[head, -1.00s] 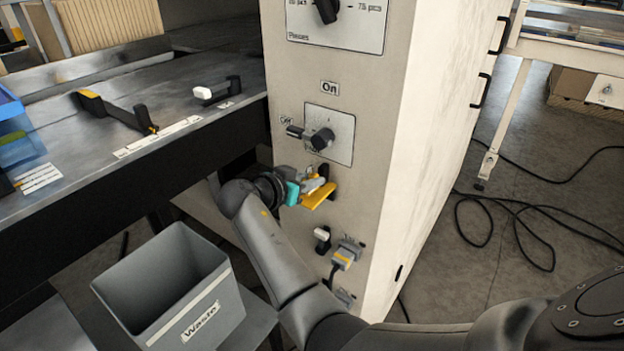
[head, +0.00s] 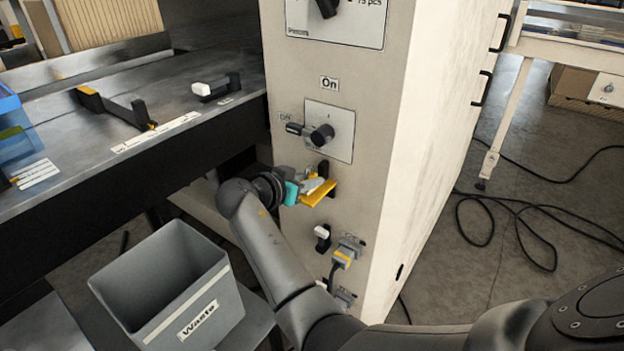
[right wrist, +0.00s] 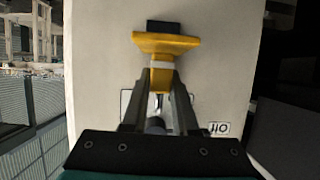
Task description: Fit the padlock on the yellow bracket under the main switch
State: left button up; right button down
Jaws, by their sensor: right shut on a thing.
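The main switch (head: 322,137) is a black knob on a pale plate on the cabinet front, below an "On" label. The yellow bracket (head: 319,194) juts out below it; it also shows in the right wrist view (right wrist: 166,43). My right gripper (head: 312,186) is at the bracket, just above its ledge in the head view. In the right wrist view its fingers (right wrist: 162,82) are shut on a small yellow piece with a pale band, seemingly the padlock (right wrist: 160,77). The fingers mostly hide it, and I cannot tell whether it touches the bracket. My left gripper is not in view.
Below the bracket are a small white-tipped switch (head: 322,236) and grey plug connectors (head: 347,251). A grey waste bin (head: 165,285) stands lower left. A metal worktable (head: 120,110) flanks the cabinet at left. Cables (head: 510,225) lie on the floor at right.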

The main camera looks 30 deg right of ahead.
jog(key=shift+f, duration=0.45)
jog(key=c, duration=0.6)
grip_release()
